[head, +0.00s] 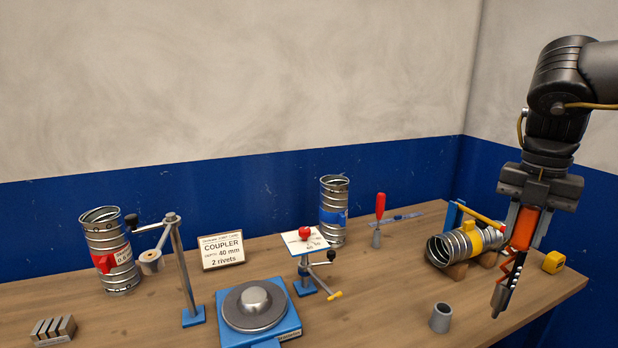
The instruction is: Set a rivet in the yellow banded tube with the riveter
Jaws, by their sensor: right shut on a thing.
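The yellow banded tube (452,250) is a ribbed metal tube with a yellow band. It lies on its side on a wooden cradle at the right of the bench, its open end facing left. My right gripper (522,232) points down, shut on an orange-and-red tool with a dark, slanting lower end, which appears to be the riveter (506,282). The tool hangs just right of the tube and overlaps its right end in the picture. I cannot tell if they touch. My left gripper is not in view.
A grey cup (441,318) stands in front of the tube, and a yellow tape measure (553,262) lies to the right. A blue post with a yellow bar (478,214) rises behind the tube. A blue turntable (262,325) and red-banded (123,272) and blue-banded (334,232) tubes stand left.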

